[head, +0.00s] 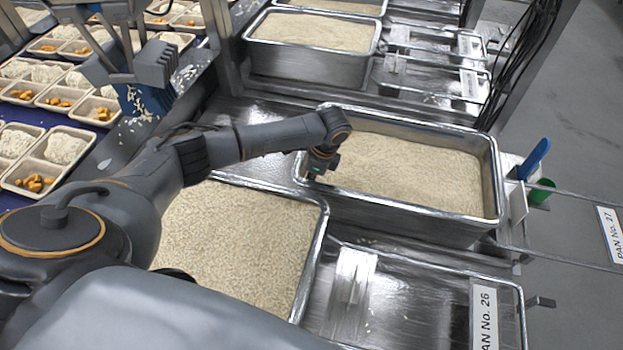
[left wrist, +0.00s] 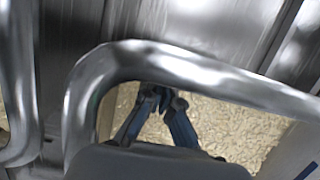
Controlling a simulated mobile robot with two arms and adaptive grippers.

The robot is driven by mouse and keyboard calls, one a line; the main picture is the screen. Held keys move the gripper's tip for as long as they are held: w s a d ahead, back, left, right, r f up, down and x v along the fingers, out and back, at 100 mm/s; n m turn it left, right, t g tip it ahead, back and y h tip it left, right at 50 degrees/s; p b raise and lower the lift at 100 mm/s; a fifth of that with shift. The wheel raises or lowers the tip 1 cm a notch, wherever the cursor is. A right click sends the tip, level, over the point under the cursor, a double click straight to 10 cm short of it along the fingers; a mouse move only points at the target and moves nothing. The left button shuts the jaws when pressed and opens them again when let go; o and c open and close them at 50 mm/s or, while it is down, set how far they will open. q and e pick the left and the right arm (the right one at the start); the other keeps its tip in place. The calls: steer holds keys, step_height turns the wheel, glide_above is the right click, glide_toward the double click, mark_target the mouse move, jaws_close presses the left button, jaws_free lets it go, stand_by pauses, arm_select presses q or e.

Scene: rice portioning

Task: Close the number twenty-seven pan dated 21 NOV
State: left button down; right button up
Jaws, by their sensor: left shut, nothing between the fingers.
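The pan beside the "PAN No. 27" label (head: 610,232) is an open steel pan (head: 490,180) filled with rice, at the centre right in the head view. The label hangs on a wire frame at the right edge. No date is readable. My left arm reaches from the left to this pan's near-left corner. My left gripper (head: 316,170) is low at that corner, partly hidden by its wrist. In the left wrist view its blue-grey fingers (left wrist: 163,94) are together and empty, beside the metal rim (left wrist: 190,64), with rice behind them. My right gripper is not in view.
Another open rice pan (head: 318,235) is in front, beside a clear panel labelled "PAN No. 26" (head: 485,318). A further rice pan (head: 310,66) stands behind. A blue handle (head: 535,158) and green cup (head: 542,190) are at the right. Meal trays (head: 45,165) line the left.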

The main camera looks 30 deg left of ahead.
arm_select(q)
steer(key=s+a+p, duration=0.1)
steer(key=s+a, duration=0.2)
steer(key=a, duration=1)
steer(key=s+a+p, duration=0.2)
steer(key=s+a, duration=0.2)
steer(key=a, duration=1)
